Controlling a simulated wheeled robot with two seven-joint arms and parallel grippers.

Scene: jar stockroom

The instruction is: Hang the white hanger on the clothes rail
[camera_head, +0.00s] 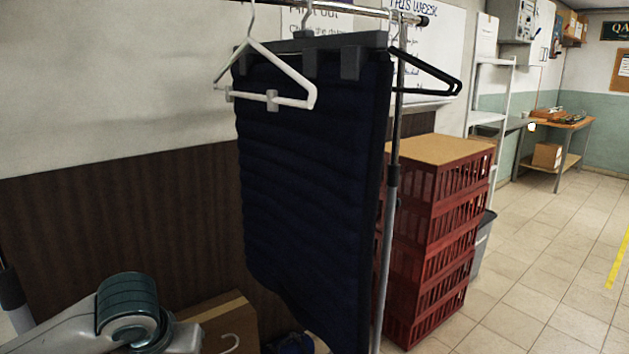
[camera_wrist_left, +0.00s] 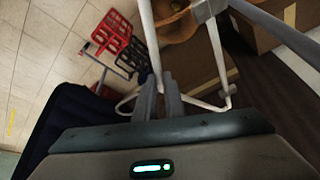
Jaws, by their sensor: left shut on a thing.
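In the wrist view, my left gripper (camera_wrist_left: 164,82) is shut on a white hanger (camera_wrist_left: 150,45), with bars of it showing on both sides of the fingers. In the head view, only a small white hook (camera_head: 230,343) shows at the bottom edge; I cannot tell if it belongs to the held hanger. The clothes rail (camera_head: 345,10) crosses the top. Another white hanger (camera_head: 283,70) hangs near its left part, in front of a dark blue quilted piece (camera_head: 310,180). My right gripper is not in view.
A black hanger (camera_head: 430,72) hangs near the rail's right end. A metal post (camera_head: 389,230) supports the rail. Stacked red crates (camera_head: 435,240) stand behind it to the right. A cardboard box (camera_head: 225,325) is at the lower left. Tiled floor lies open at the right.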

